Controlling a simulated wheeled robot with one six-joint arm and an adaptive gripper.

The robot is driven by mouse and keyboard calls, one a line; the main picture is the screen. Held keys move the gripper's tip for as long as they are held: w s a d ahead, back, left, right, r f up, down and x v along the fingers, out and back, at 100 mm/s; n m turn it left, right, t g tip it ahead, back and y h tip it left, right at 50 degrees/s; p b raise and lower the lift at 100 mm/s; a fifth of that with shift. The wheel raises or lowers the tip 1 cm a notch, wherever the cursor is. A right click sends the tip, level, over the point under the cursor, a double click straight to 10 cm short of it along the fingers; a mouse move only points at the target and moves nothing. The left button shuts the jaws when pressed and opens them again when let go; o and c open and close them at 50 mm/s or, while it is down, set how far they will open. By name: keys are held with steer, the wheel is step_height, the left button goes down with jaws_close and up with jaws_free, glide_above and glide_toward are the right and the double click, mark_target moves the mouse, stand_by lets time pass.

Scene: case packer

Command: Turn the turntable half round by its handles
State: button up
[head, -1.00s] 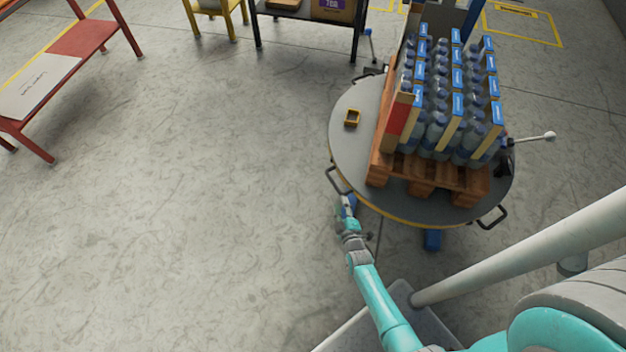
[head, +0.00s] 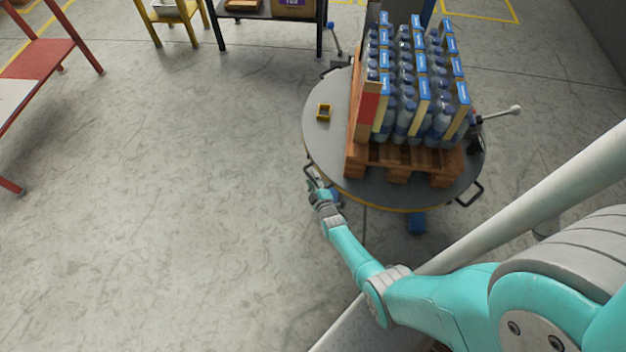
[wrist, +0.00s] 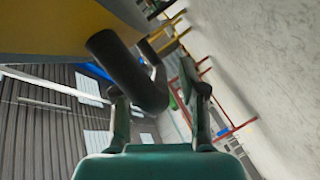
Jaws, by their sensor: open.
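The grey round turntable (head: 325,150) with a yellow rim stands at upper right in the head view. It carries a wooden pallet (head: 400,160) of packed water bottles (head: 415,85). A black handle (head: 470,194) shows at its lower right rim. My gripper (head: 312,184) is at the left-front rim, where it largely hides another handle. In the wrist view that dark bar handle (wrist: 122,65) reaches between my open fingers, close to the left one. I cannot tell whether it touches them. The yellow turntable edge (wrist: 70,28) is at upper left there.
A lever with a white knob (head: 515,110) sticks out at right. Red (head: 45,55), yellow (head: 175,15) and black (head: 270,12) tables stand behind and left. The floor at left is clear.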

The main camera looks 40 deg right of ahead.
steer(key=shift+w+d, duration=0.1)
steer(key=shift+w, duration=0.1)
jaws_close()
steer(key=shift+s, duration=0.15)
